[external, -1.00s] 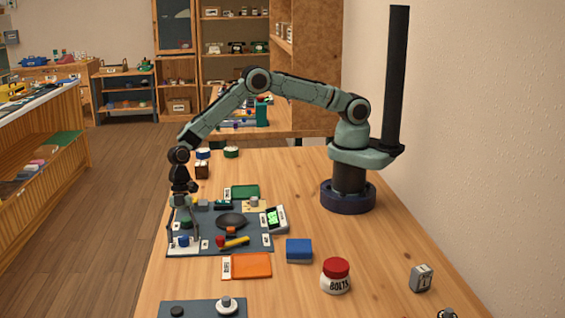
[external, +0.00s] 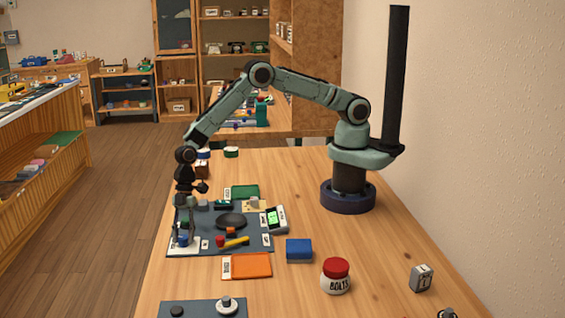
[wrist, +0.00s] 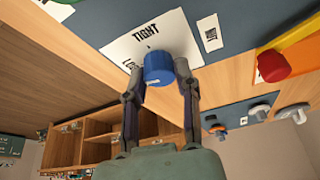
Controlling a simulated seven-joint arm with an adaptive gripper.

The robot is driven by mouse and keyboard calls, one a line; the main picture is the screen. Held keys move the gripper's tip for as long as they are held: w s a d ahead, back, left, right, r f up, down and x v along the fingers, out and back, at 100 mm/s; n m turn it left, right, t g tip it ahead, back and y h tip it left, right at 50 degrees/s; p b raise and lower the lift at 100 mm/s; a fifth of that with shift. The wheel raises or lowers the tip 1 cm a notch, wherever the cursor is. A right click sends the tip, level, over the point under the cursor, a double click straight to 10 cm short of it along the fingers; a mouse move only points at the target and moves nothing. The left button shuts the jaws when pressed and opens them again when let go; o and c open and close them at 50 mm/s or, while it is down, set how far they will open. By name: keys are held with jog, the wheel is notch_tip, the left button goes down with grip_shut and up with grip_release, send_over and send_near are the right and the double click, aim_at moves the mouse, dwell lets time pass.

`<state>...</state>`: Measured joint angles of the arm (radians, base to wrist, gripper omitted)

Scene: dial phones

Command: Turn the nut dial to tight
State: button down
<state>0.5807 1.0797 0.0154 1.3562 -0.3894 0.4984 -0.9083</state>
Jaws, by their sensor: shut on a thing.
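The nut dial is a blue ribbed knob (wrist: 158,66) on a white plate (wrist: 125,48) marked TIGHT, with a small dark tick between that word and the knob. In the external view, my gripper (external: 182,236) points down at the white plate on the near left of the grey board (external: 205,248). The fingers partly cover the knob there.
A red knob (external: 220,241) with a yellow handle (external: 238,242) lies right of the dial. An orange tray (external: 250,266), blue box (external: 299,250) and BOLTS jar (external: 336,277) stand nearer.

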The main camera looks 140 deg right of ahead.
jog(key=m+h, duration=0.1)
jog(key=m, duration=0.2)
jog(key=m+h, duration=0.1)
jog(key=m, duration=0.3)
jog(key=shift+a+t+h, duration=0.15)
jog(key=shift+t+h, duration=0.25)
jog(key=m, duration=0.2)
jog(key=m+h, duration=0.1)
jog(key=m, duration=0.1)
jog(key=shift+a+m+g+h, duration=0.1)
jog(key=shift+m+g+h, duration=0.5)
jog(key=shift+m+h, duration=0.2)
jog(key=shift+m, duration=1)
jog(key=c, duration=0.8)
grip_release()
jog(key=shift+r, duration=0.1)
